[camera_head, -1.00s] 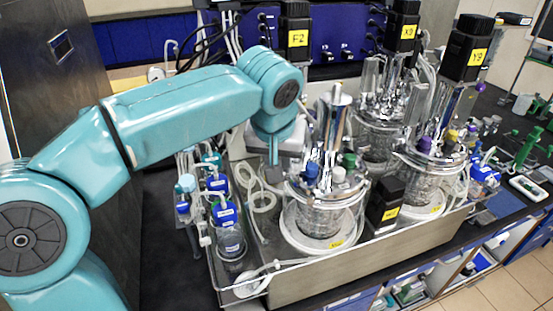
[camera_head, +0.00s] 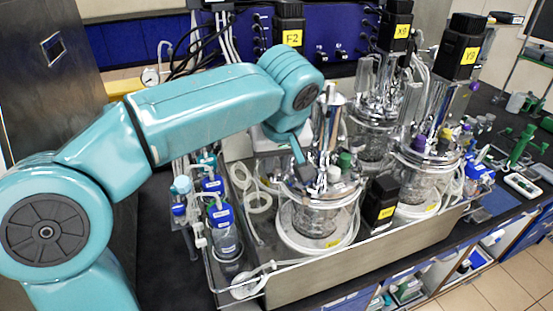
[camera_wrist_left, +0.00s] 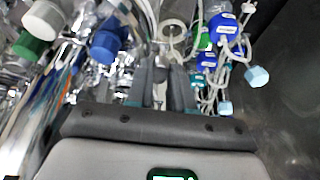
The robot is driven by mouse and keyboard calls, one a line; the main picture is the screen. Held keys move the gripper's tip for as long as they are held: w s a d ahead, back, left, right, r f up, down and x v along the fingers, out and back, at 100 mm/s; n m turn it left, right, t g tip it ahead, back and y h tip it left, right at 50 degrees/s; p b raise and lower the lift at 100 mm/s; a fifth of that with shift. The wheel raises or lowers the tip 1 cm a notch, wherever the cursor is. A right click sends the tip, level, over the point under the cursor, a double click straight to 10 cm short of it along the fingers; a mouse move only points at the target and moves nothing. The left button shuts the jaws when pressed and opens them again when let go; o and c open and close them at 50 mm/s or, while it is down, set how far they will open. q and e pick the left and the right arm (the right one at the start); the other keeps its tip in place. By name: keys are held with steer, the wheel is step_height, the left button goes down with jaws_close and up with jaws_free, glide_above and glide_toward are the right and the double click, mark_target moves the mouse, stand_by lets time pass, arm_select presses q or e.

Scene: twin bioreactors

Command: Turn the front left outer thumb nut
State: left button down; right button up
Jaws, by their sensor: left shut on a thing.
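The front left bioreactor (camera_head: 318,218) is a glass vessel with a shiny metal lid, standing on a white round base. My left gripper (camera_head: 304,174) reaches down to the left part of this lid and points at its rim. In the left wrist view the two dark fingers (camera_wrist_left: 160,88) are close together around a small metal piece, which I take to be the thumb nut (camera_wrist_left: 159,94). The nut itself is too small and covered to make out in the head view. My right gripper is in neither view.
A green cap (camera_head: 345,160) and a white cap (camera_head: 334,175) stand on the lid close to my gripper. Blue-capped bottles (camera_head: 221,215) and looped tubing (camera_head: 258,202) lie to the left. A black block (camera_head: 380,199) stands on the right, before the other bioreactor (camera_head: 424,165).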

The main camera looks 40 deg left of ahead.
arm_select(q)
steer(key=shift+r, duration=0.15)
steer(key=c, duration=1)
jaws_free()
steer(key=shift+w+a, duration=0.1)
steer(key=p+v, duration=0.1)
steer(key=v, duration=1.5)
steer(key=shift+p, duration=0.4)
